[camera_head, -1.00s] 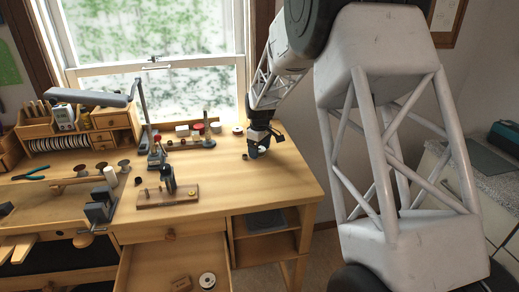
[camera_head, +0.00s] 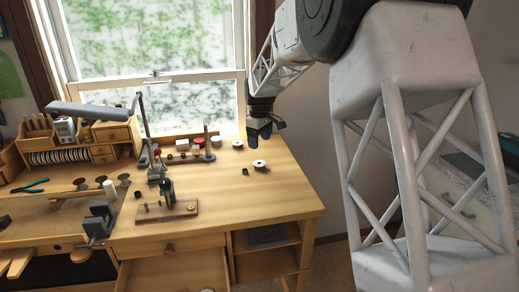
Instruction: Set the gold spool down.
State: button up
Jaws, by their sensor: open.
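A spool (camera_head: 260,165) with a pale top and dark centre stands on the bench top, right of the middle. It looks like the gold spool, but its thread colour is too small to tell. My gripper (camera_head: 265,137) is above and behind it in the picture, pointing down, open and apart from it. Nothing shows between the fingers.
Another pale-topped spool (camera_head: 237,144) stands near the back edge, and a small dark piece (camera_head: 245,171) lies left of the nearer spool. A wooden stand (camera_head: 166,210) and a rack of bottles (camera_head: 190,157) are further left. The bench's right front is clear.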

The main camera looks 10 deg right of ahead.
jog(key=shift+r, duration=0.9)
jog(key=shift+s, duration=0.1)
jog(key=s+r+m+t, duration=0.15)
jog(key=s+r, duration=0.25)
jog(key=s, duration=0.9)
jog(key=s+r+m, duration=0.3)
jog(key=s+r, duration=0.2)
jog(key=s, duration=0.8)
jog(key=s+f+m, duration=0.2)
jog(key=s, duration=1.1)
jog(key=s+f+m+t, duration=0.1)
jog(key=s+f+m, duration=0.1)
jog(key=s, duration=1.1)
jog(key=shift+a+f+m, duration=0.3)
jog(key=shift+f+m, duration=0.05)
jog(key=shift+f, duration=0.25)
